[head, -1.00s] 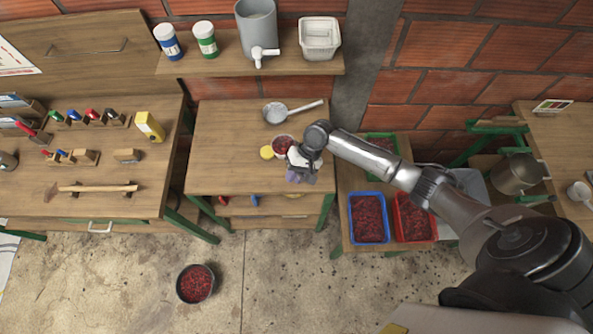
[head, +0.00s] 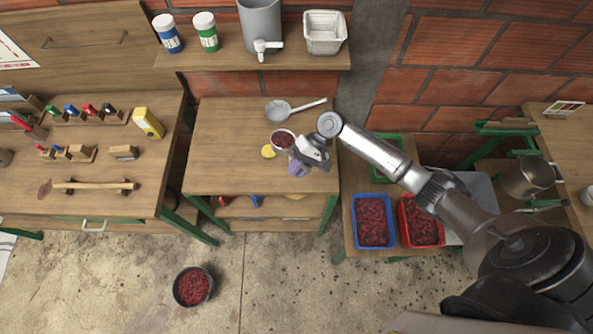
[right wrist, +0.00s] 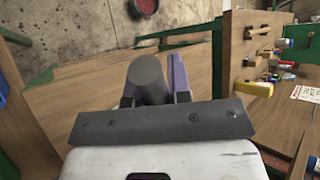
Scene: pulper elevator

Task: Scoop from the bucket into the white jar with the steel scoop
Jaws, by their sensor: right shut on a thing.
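The white jar (head: 282,131) stands on the middle table with dark red contents inside its rim. The bucket (head: 177,287) is a dark round pail on the floor, holding red berry-like contents. My right gripper (head: 299,166) is over the table, just right of the jar, with purple fingers. In the right wrist view its fingers are shut around a dark grey cylinder (right wrist: 150,80), which looks like the handle of the steel scoop. The scoop's bowl cannot be made out. My left gripper is not in view.
A yellow lid (head: 268,152) lies left of the jar, and a strainer (head: 279,111) behind it. Blue (head: 373,221) and red (head: 421,221) trays of red contents are to the right. A shelf (head: 225,60) hangs above the table. Floor around the bucket is clear.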

